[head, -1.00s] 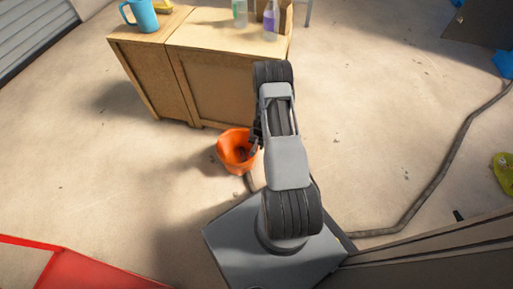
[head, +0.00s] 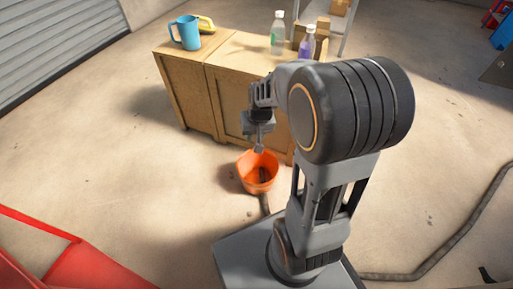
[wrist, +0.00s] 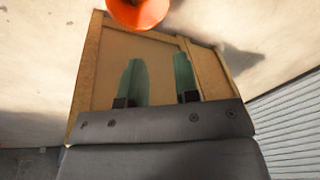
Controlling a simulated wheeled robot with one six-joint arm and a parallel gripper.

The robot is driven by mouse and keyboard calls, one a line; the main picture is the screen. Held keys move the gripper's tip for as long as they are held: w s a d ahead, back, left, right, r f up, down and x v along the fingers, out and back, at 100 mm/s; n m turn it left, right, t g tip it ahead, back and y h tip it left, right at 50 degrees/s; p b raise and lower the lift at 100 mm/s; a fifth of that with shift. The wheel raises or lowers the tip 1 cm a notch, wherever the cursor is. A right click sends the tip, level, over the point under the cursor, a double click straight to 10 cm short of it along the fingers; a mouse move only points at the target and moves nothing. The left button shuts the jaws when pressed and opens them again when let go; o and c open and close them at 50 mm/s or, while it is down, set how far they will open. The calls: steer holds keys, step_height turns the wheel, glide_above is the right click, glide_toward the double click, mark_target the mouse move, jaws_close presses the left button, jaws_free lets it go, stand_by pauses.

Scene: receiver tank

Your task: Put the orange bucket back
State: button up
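The orange bucket (head: 248,183) stands upright on the floor in front of the wooden cabinet. A dark shape shows inside it; I cannot tell what it is. My gripper (head: 259,148) is above the bucket in the head view, pointing down, apart from it as far as I can tell. In the wrist view, the two greenish fingers of my gripper (wrist: 159,77) are spread apart with nothing between them. The bucket (wrist: 138,12) shows at the top edge there, partly cut off, beyond the fingertips.
The wooden cabinet (head: 180,95) carries a blue jug (head: 186,33), a yellow object (head: 207,25) and two bottles. A grey hose (head: 440,245) lies on the floor at right. A red object (head: 90,268) is at lower left. The floor left of the bucket is clear.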

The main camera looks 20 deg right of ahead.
steer(key=s+a+r+n, duration=0.2)
steer(key=s+a+r, duration=0.2)
steer(key=s+r, duration=0.3)
steer(key=s, duration=0.3)
steer(key=shift+s+a+r+n+t+h, duration=0.2)
steer(key=shift+s+n+t+h, duration=0.1)
steer(key=shift+s+h, duration=0.1)
steer(key=shift+r, duration=0.1)
step_height(320, 180, up, 36)
steer(key=t+p, duration=0.1)
steer(key=p, duration=3.3)
steer(key=shift+s, duration=0.1)
